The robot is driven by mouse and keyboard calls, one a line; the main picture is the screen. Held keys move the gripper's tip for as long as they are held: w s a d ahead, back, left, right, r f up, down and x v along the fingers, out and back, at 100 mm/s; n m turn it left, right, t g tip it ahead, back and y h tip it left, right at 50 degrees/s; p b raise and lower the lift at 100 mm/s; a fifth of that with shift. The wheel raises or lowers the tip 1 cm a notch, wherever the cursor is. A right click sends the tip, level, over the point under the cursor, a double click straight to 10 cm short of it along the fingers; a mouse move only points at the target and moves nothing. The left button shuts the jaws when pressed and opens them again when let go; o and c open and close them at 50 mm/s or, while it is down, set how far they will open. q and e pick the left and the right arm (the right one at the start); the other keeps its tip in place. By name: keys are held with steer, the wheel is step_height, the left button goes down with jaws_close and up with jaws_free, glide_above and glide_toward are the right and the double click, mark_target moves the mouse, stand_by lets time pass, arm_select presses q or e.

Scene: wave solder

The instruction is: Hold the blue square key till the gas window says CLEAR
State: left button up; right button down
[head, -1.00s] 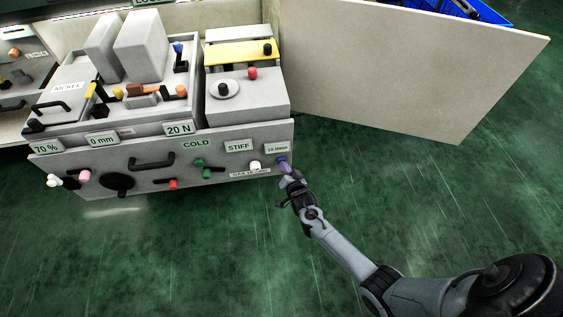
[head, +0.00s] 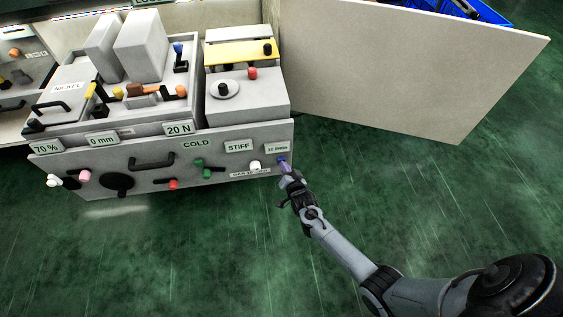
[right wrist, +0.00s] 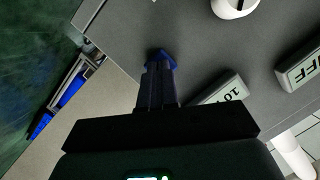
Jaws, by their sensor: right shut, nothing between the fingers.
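The blue square key (head: 281,159) is at the right end of the machine's front panel, under the small window (head: 277,148), which seems to read 10 l/min. I see no CLEAR in it. My right gripper (head: 285,170) is shut, with nothing between its fingers, and its tips point at the key. In the right wrist view, the blue key (right wrist: 163,54) shows just past the closed fingertips (right wrist: 159,70), which partly hide it. The tips look to be against it, but I cannot tell if it is pressed in. My left gripper is not in view.
A white knob (head: 255,165) sits just left of the blue key, with the STIFF window (head: 239,146) above. A large pale panel (head: 400,65) stands to the right. The green floor in front is clear.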

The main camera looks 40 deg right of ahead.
steer(key=shift+s, duration=0.1)
stand_by(0.3)
steer(key=shift+s+a+p, duration=0.5)
steer(key=shift+s+p, duration=0.1)
steer(key=shift+s, duration=0.2)
steer(key=shift+s+a+p, duration=0.45)
steer(key=shift+s+p, duration=0.2)
steer(key=shift+s, duration=0.2)
steer(key=shift+s+a+p, duration=0.5)
steer(key=shift+s+p, duration=0.1)
steer(key=shift+s, duration=0.2)
